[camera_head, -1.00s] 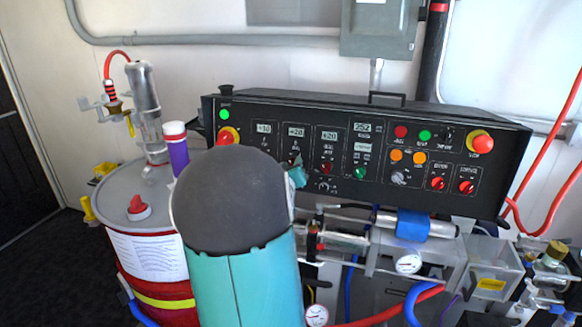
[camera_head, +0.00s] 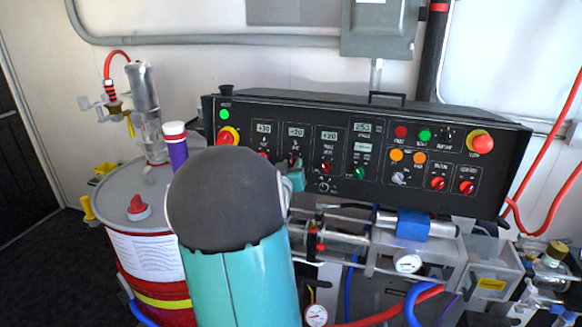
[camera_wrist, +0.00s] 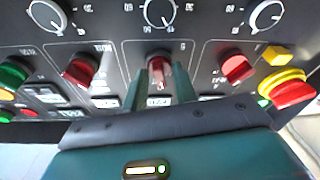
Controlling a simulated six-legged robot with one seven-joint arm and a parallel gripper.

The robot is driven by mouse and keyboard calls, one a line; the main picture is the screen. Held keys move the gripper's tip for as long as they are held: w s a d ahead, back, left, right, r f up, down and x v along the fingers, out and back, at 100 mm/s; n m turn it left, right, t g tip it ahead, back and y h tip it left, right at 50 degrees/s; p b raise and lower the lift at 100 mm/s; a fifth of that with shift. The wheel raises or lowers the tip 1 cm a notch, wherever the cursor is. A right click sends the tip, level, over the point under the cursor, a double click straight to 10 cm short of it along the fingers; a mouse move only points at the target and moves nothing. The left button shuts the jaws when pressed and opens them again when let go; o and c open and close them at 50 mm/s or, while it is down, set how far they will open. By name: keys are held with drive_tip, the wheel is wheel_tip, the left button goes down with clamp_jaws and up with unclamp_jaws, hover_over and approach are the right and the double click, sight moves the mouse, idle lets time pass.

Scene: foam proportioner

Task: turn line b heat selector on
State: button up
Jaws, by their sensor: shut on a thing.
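The line B heat selector (camera_wrist: 160,70) is a red knob in the middle of the wrist view, where the panel appears upside down. My gripper (camera_wrist: 159,78) has one green finger on each side of it and is shut on it. In the head view my gripper (camera_head: 296,177) is at the second column of the black control panel (camera_head: 460,205), mostly hidden behind my arm. A bit of red shows just above the fingers there. The knob's exact angle is hard to read.
Similar red knobs sit on either side, one at right (camera_wrist: 237,68) and one at left (camera_wrist: 80,68) in the wrist view. A red and yellow button (camera_wrist: 285,88) is farther right. A drum (camera_head: 150,240) stands left and pipework (camera_head: 345,240) runs below the panel.

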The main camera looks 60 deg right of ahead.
drive_tip(key=m, duration=0.2)
drive_tip(key=m+g, duration=0.1)
drive_tip(key=m, duration=0.2)
drive_tip(key=shift+g, duration=0.3)
drive_tip(key=shift+m+g, duration=0.6)
drive_tip(key=shift+m, duration=2)
drive_tip(key=o, duration=0.6)
drive_tip(key=a, duration=1.4)
drive_tip(key=shift+s, duration=0.3)
drive_tip(key=shift+d, duration=0.1)
